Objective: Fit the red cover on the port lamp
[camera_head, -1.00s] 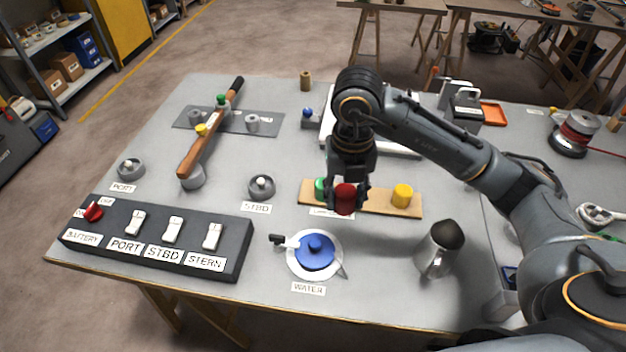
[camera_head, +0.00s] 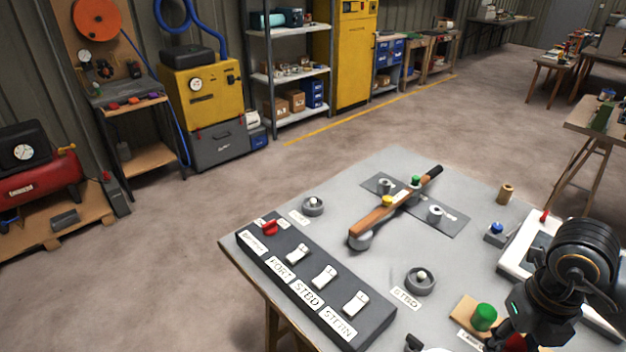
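The port lamp (camera_head: 313,206) is a small grey ring base with a pale bulb, uncovered, beside its label at the table's far left. The red cover (camera_head: 515,343) shows only in part at the bottom edge. My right gripper (camera_head: 512,336) is at the lower right, with its fingers around the red cover; the fingertips are partly cut off by the frame. The green cover (camera_head: 484,317) stands on the wooden board (camera_head: 463,308) just left of the gripper. My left gripper is out of view.
The switch panel (camera_head: 313,290) runs along the front left edge, its red battery knob (camera_head: 269,228) near the port lamp. The STBD lamp (camera_head: 420,281) stands between gripper and port lamp. A wooden-handled tool (camera_head: 395,208) lies across the grey plate (camera_head: 453,219) behind.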

